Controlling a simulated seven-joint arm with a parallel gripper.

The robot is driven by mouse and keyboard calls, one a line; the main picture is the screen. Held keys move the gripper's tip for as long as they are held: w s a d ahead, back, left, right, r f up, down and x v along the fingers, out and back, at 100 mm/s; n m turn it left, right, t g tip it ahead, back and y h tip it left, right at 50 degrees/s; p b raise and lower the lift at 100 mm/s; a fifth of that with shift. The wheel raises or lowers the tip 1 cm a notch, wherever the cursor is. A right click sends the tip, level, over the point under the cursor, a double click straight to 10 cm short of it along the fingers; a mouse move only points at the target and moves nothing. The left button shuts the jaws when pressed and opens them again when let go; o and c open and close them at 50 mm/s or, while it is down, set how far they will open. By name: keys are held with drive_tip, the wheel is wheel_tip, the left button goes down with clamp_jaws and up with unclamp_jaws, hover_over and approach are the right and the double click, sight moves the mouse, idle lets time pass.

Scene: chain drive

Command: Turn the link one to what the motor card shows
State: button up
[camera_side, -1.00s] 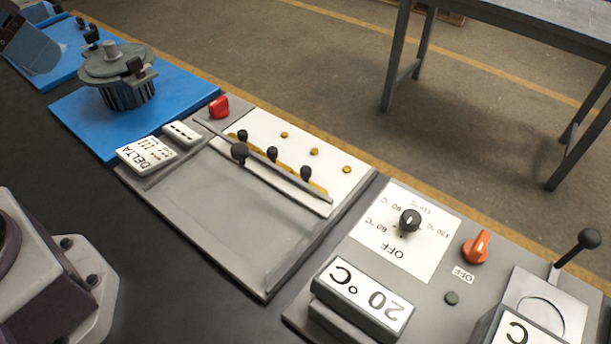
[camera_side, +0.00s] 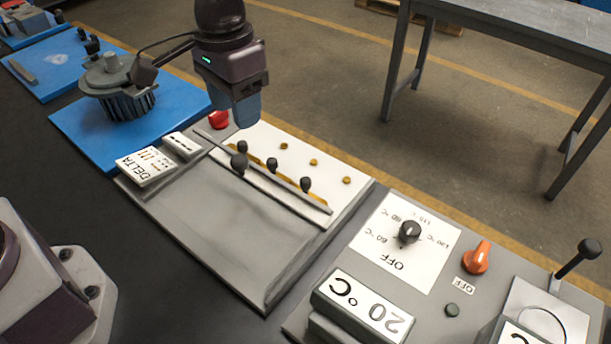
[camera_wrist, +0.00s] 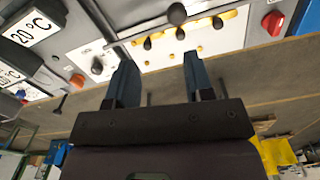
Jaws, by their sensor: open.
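The link board (camera_side: 290,135) is a white plate with three black-knobbed yellow links (camera_side: 243,146) (camera_side: 272,164) (camera_side: 306,184) in a slanting row and several gold studs (camera_side: 313,162) behind them. The knobs also show in the wrist view (camera_wrist: 180,34). No link numbers are readable. The motor card (camera_side: 145,165) reads DELTA above three short bars. My gripper (camera_side: 240,118) is open and empty, pointing down above the board's far left end, near the red knob (camera_side: 219,119). It hides part of that corner. In the wrist view, the fingers (camera_wrist: 157,65) stand apart, clear of the links.
A grey rail with a larger black knob (camera_side: 239,163) runs along the front of the links. A smaller card (camera_side: 183,145) lies beside the motor card. The motor (camera_side: 128,90) stands on a blue mat at left. A dial panel (camera_side: 395,240) is at right.

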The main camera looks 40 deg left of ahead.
hover_over(305, 179)
drive_tip(key=s, duration=0.2)
wheel_tip(305, 179, down, 6)
drive_tip(key=f, duration=0.1)
drive_tip(key=w+r+n, duration=0.2)
wheel_tip(305, 179, down, 13)
drive_tip(key=shift+r, duration=0.1)
clamp_jaws()
